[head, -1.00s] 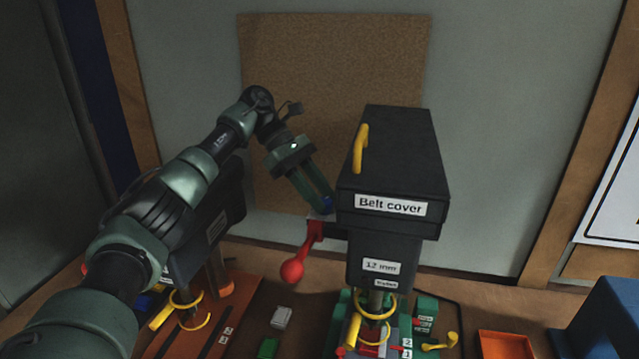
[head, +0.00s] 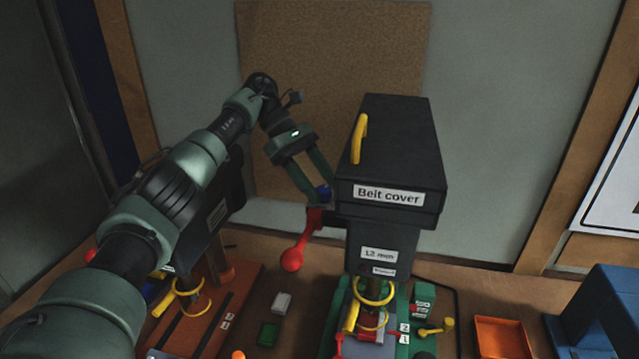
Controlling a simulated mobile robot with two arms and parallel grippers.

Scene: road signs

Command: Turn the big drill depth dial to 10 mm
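The big drill is the dark machine with a black box (head: 400,150) labelled "Belt cover" and a head (head: 380,250) labelled "12 mm" under it. A small blue part (head: 323,193) shows at its left side, above the red lever; it may be the depth dial, but no scale or pointer is readable. My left gripper (head: 320,194) is beside the drill, its fingers parted with the blue part between their tips. I cannot tell whether the fingers touch it. My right gripper is out of view.
A red ball-ended lever (head: 292,259) hangs just below my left gripper. A second dark drill (head: 215,215) stands at left, partly behind my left arm. Yellow rings and handles lie below both drills. An orange tray (head: 500,338) and a blue object (head: 605,310) are at right.

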